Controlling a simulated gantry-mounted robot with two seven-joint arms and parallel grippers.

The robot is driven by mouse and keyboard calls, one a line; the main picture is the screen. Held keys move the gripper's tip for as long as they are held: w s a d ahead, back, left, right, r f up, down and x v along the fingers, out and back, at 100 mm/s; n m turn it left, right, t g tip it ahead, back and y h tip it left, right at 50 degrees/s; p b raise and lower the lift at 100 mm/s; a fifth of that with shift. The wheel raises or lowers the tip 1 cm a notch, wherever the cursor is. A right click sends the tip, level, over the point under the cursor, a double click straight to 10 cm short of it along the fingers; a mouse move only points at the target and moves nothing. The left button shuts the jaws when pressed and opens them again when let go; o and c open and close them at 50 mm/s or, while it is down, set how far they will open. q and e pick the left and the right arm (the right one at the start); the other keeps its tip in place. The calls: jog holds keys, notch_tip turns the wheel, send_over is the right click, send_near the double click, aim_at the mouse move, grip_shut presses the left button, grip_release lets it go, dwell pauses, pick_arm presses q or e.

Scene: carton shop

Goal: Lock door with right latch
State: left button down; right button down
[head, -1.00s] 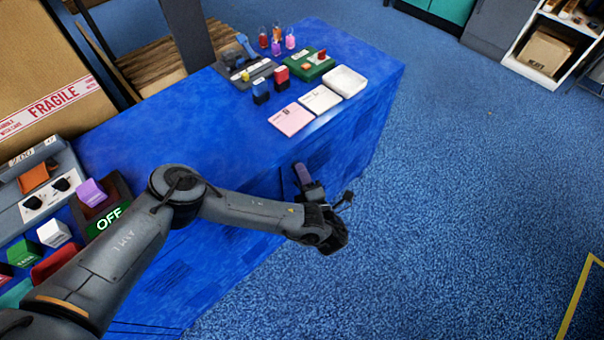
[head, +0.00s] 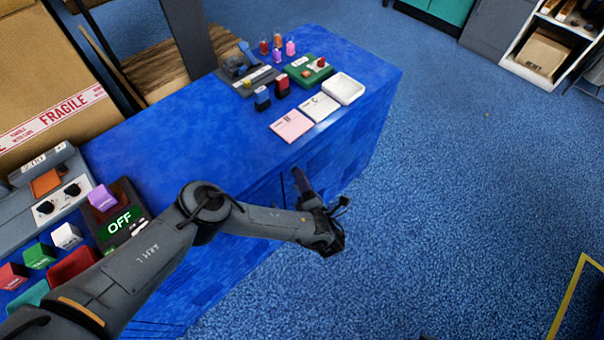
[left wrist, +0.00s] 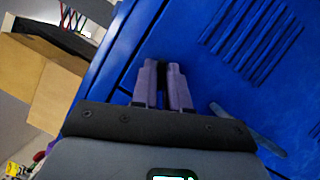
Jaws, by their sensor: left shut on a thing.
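The blue cabinet door (left wrist: 255,55) has slotted vents and fills much of the left wrist view. In the head view the blue front (head: 265,205) is partly covered by my left arm. My left gripper (head: 300,175) is at this front; its purple fingers also show in the left wrist view (left wrist: 165,75), pointing at the door near a seam. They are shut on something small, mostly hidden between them. A grey lever (left wrist: 245,128) lies on the blue surface to their right, apart from them. I cannot tell which part is the right latch. My right gripper is out of view.
The blue counter top (head: 175,140) carries stamps, cards (head: 292,125) and a white tray (head: 345,88). A panel with an OFF display (head: 120,222) stands at the left. Open blue carpet (head: 450,190) lies to the right.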

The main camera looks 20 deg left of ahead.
pick_arm(q)
jog(key=shift+w+d+f+n+g+y+b, duration=0.15)
jog(key=shift+n+g+y, duration=0.6)
jog(key=shift+n, duration=1.8)
jog(key=shift+a+n+g+y+b, duration=0.15)
jog(key=shift+n+g+y, duration=0.25)
jog(key=shift+n+y, duration=1.5)
jog(key=shift+w+d+f+n+g+y+b, duration=0.2)
jog(key=shift+n+g, duration=0.35)
jog(key=shift+n, duration=2.7)
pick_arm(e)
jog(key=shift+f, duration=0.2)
pick_arm(q)
jog(key=shift+s+r+n, duration=0.15)
jog(key=shift+n, duration=0.15)
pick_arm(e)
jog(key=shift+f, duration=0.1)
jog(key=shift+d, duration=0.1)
pick_arm(q)
jog(key=c, duration=1.2)
grip_release()
jog(key=shift+a, duration=0.1)
